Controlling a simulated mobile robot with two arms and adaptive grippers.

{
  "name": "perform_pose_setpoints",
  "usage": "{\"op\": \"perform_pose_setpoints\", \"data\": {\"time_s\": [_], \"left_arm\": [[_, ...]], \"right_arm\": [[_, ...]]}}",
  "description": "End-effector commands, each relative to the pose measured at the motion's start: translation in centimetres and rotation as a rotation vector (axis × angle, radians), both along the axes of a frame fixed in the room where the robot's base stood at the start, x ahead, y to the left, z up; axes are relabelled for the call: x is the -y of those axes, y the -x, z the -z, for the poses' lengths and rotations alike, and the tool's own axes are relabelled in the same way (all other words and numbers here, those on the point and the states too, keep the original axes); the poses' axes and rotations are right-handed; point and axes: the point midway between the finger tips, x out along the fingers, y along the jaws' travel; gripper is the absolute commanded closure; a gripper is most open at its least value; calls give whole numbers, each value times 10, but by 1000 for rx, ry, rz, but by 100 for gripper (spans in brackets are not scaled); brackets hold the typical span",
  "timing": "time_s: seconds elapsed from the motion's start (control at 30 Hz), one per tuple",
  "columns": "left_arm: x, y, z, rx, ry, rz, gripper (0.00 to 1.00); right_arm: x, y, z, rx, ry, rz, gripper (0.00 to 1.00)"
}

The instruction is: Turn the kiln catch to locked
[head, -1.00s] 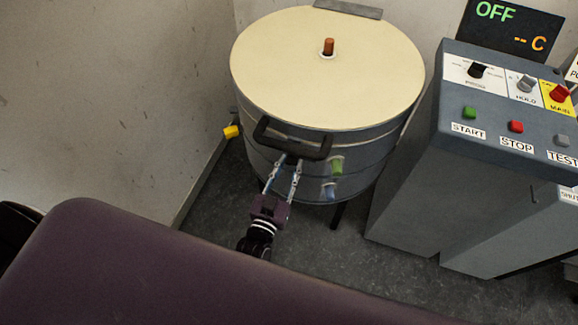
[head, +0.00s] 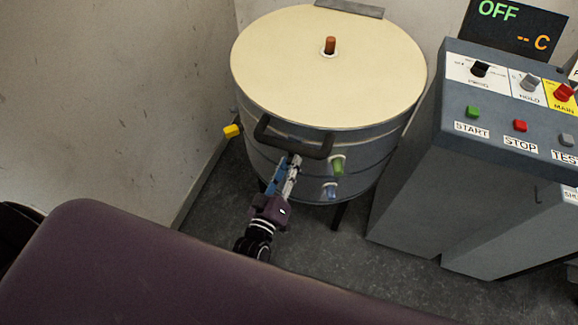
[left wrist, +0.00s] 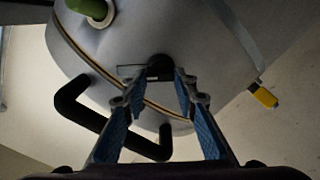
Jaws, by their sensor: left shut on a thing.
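The kiln (head: 325,75) is a round grey drum with a cream lid, standing in the corner. My left gripper (head: 288,163) is at its front wall, just below the black lid handle (head: 293,143). In the left wrist view, the fingers (left wrist: 158,82) are shut on a small dark catch knob (left wrist: 160,66) on the kiln wall. A small pale label with dark marks (left wrist: 128,71) is beside the knob; its words are too small to read. In the head view the catch is hidden behind my fingers. My right gripper is not in view.
A purple surface (head: 190,270) fills the foreground.

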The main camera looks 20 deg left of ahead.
Motion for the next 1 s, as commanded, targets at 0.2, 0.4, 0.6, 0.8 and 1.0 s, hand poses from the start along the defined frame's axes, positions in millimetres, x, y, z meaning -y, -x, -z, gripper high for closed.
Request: {"op": "perform_pose_setpoints", "data": {"time_s": [0.2, 0.4, 0.6, 0.8, 1.0], "left_arm": [[-1, 0, 2, -8, 206, 1, 98], [-2, 0, 4, -15, 396, 1, 98], [-2, 1, 5, -21, 575, 1, 98], [-3, 1, 5, -26, 718, 0, 98], [-3, 0, 5, -29, 817, 0, 98]], "right_arm": [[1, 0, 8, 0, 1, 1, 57], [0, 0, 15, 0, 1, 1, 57], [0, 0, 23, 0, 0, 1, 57], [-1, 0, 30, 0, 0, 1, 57], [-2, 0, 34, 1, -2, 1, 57]]}}
